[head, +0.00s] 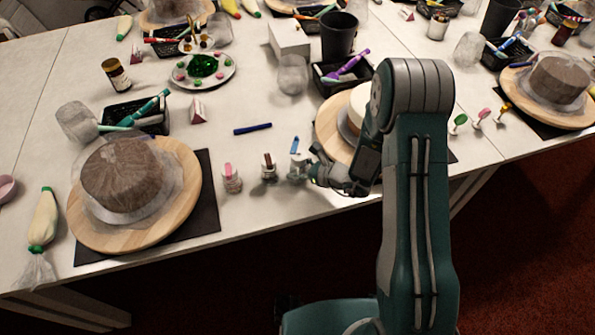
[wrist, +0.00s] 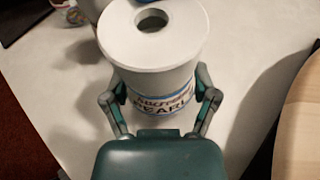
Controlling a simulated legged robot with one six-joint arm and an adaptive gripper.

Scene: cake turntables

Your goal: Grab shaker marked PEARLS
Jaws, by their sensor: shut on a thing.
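The shaker marked PEARLS (wrist: 152,50) is white, with a round top with a hole. Its label, partly cut off, reads "PEARL" in the wrist view. My gripper (wrist: 160,92) has one finger on each side of it and is shut on it. In the head view, this shaker (head: 297,168) is the rightmost of three in a row, with a blue piece above it, and my gripper (head: 311,168) reaches it from the right. It looks upright, on or just above the table; I cannot tell which.
A brown-marked shaker (head: 268,168) and a pink-marked shaker (head: 231,180) stand to its left. A wooden turntable (head: 327,120) is partly hidden behind my arm. A blue pen (head: 253,129) lies behind the shakers. The table's front edge is close.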

